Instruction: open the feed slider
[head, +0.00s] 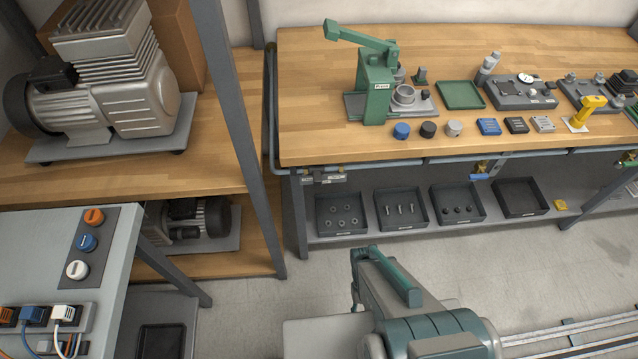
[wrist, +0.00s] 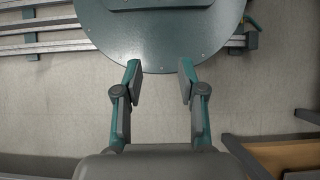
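No part is clearly marked as the feed slider. A pipe (head: 400,161) runs along the front edge of the workbench. It carries a grey fitting (head: 325,176) at the left, a brass valve with a blue handle (head: 482,171) in the middle, and a fitting with a brass part (head: 628,160) at the right. I cannot tell which of these, if any, is the slider. My gripper (wrist: 160,70) is open and empty in the wrist view, with its two fingers apart above the floor and my round base. In the head view my arm is low in front of the bench, away from these fittings.
The wooden workbench (head: 310,75) bears a green press (head: 377,85), a green tray (head: 460,95) and small parts. Dark bins (head: 398,209) stand on the shelf below. A compressor (head: 135,100) stands at left, behind a grey post (head: 232,95). A grey control table (head: 40,245) is front left.

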